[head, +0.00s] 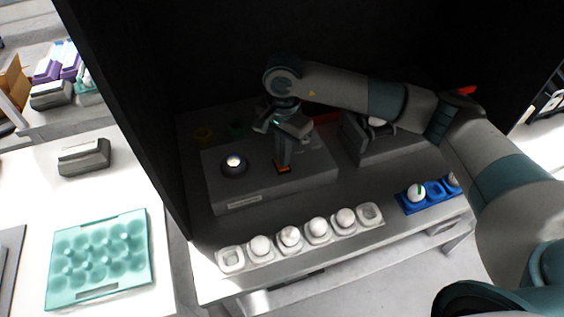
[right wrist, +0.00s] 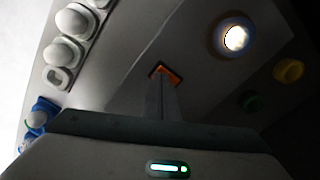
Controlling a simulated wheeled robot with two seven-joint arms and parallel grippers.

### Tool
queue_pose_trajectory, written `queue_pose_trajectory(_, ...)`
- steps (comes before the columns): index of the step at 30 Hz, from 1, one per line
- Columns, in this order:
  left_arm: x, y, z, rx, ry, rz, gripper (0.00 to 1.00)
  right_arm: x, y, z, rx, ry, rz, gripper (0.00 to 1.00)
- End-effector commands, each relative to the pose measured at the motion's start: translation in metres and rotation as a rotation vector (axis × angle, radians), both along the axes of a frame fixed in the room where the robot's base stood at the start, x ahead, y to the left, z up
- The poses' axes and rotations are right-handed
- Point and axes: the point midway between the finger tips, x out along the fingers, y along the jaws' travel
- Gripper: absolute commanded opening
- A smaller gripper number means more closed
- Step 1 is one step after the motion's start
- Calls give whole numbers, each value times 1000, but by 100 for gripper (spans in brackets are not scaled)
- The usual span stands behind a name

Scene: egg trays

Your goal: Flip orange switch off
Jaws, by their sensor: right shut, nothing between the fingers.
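The orange switch (head: 283,169) is on top of a grey box (head: 225,190) inside the dark booth. It also shows in the right wrist view (right wrist: 172,72), partly hidden by my fingers. My right gripper (head: 284,162) is shut and empty, pointing down right at the switch. Its fingertips (right wrist: 160,82) overlap the switch in both views; I cannot tell if they touch it. A round lamp (head: 234,163) on the same box glows white, also in the right wrist view (right wrist: 235,38). My left gripper is not in view.
A white egg tray (head: 231,262) with several eggs lies along the front edge. A blue tray (head: 409,206) with an egg is at its right. Another grey device (head: 365,145) stands right of the box. Yellow (right wrist: 288,70) and green (right wrist: 252,101) round parts sit behind the lamp.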

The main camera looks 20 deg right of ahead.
Motion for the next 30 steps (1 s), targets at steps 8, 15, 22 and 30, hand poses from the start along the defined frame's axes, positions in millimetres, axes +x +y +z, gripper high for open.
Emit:
queue_pose_trajectory(8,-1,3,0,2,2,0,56,0,0,0,0,0,0,0)
queue_pose_trajectory(15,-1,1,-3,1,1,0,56,0,0,-2,0,0,0,0)
queue_pose_trajectory(22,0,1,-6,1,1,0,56,0,0,-5,0,0,0,0)
queue_pose_trajectory(30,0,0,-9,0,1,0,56,0,0,-8,0,0,0,0)
